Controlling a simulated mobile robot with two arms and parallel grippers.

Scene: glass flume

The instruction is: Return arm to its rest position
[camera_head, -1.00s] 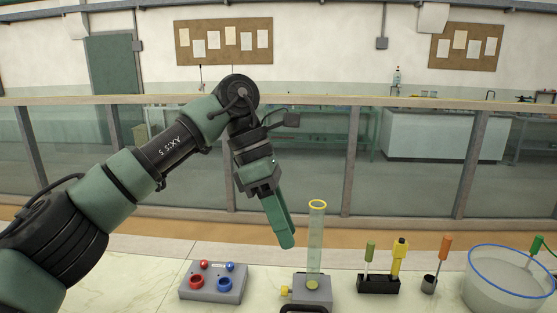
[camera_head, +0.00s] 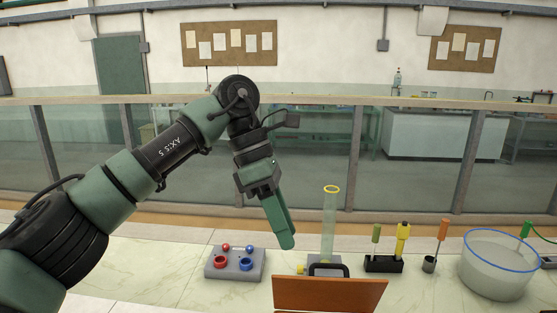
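My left arm comes in from the left, bends at a raised elbow and hangs down. Its gripper (camera_head: 284,240) points down and slightly right, in front of the glass flume wall (camera_head: 200,160). The two green fingers are seen nearly edge-on and overlap, so their gap cannot be made out. No object shows at the fingertips. My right gripper is not in view.
A black rack (camera_head: 384,265) holds a green-handled and a yellow tool. An orange-handled tool (camera_head: 444,230) stands in a small cup. A round clear tub (camera_head: 497,278) with a blue rim is at right. A brown board (camera_head: 330,295) is at the bottom. The pale counter at left is bare.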

